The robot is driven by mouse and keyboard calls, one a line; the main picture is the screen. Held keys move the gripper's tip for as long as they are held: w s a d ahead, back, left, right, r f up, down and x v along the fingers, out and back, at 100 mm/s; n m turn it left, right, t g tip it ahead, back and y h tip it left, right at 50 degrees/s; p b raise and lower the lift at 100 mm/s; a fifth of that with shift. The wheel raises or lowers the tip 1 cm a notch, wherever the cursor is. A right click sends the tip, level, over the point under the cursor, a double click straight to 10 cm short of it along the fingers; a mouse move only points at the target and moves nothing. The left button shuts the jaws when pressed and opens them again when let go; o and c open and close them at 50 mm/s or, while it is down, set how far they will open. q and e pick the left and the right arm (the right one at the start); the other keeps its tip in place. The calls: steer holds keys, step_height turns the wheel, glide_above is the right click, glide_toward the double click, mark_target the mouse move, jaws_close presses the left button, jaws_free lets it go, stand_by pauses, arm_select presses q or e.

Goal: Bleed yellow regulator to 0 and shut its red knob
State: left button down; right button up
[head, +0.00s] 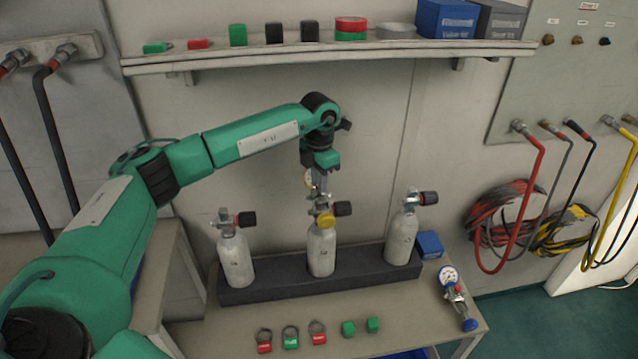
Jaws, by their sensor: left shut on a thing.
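The yellow regulator (324,217) has a round yellow knob and sits at the valve of the middle white cylinder (321,252). Its pale gauge (310,179) shows partly beside my gripper; the reading is too small to tell. The middle cylinder's valve knob (343,208) points right and looks dark, with little red visible. My left gripper (319,182) comes down from above and is shut on the upper part of the yellow regulator; its fingertips are partly hidden. My right gripper is not in view.
Two more cylinders (237,260) (402,238) stand in the dark rack (265,290), either side of the middle one. A blue-knobbed regulator (455,297) lies at the table's right. A shelf (220,60) runs above.

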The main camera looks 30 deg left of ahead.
arm_select(q)
steer(key=shift+n+b, duration=0.35)
steer(key=shift+n, duration=1.55)
steer(key=shift+r, duration=0.1)
steer(key=c, duration=1.3)
jaws_free()
